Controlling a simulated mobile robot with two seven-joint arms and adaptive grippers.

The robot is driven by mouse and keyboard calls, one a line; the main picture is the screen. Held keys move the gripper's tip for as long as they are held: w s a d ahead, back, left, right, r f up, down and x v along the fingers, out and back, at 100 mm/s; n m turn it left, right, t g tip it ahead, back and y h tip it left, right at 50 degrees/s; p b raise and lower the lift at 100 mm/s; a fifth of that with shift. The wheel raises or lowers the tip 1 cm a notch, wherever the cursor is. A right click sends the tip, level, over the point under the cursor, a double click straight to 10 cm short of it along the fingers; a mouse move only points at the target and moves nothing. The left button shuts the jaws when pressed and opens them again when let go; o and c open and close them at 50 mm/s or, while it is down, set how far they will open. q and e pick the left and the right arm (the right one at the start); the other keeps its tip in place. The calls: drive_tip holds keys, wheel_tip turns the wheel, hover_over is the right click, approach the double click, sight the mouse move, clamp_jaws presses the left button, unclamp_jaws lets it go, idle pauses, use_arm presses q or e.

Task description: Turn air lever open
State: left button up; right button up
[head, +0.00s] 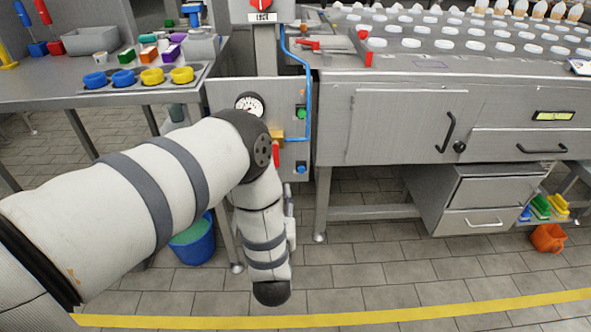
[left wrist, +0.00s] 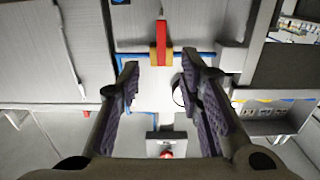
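The red air lever (head: 276,153) hangs down from a yellow valve body (head: 277,136) on the grey panel, just right of my left arm's elbow. In the left wrist view, which looks upside down, the red lever (left wrist: 161,34) points up the picture from the yellow valve body (left wrist: 163,57). My left gripper (left wrist: 160,66) is open and empty. Its two dark fingers lie either side of the valve's line in that view, with no visible contact. The head view does not show the left gripper's fingers. My right gripper is in neither view.
A pressure gauge (head: 250,104) and blue hose (head: 308,90) are near the valve. A red-knobbed box (head: 262,11) stands above. A steel counter (head: 400,120) is at right, a table with coloured rings (head: 152,77) at left. A blue bucket (head: 193,243) stands below.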

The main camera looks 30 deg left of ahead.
use_arm(q)
drive_tip(key=x, duration=0.6)
drive_tip(key=b+x, duration=0.1)
drive_tip(key=x, duration=0.5)
drive_tip(key=shift+w+a+r, duration=0.1)
drive_tip(key=shift+a+r, duration=0.1)
clamp_jaws()
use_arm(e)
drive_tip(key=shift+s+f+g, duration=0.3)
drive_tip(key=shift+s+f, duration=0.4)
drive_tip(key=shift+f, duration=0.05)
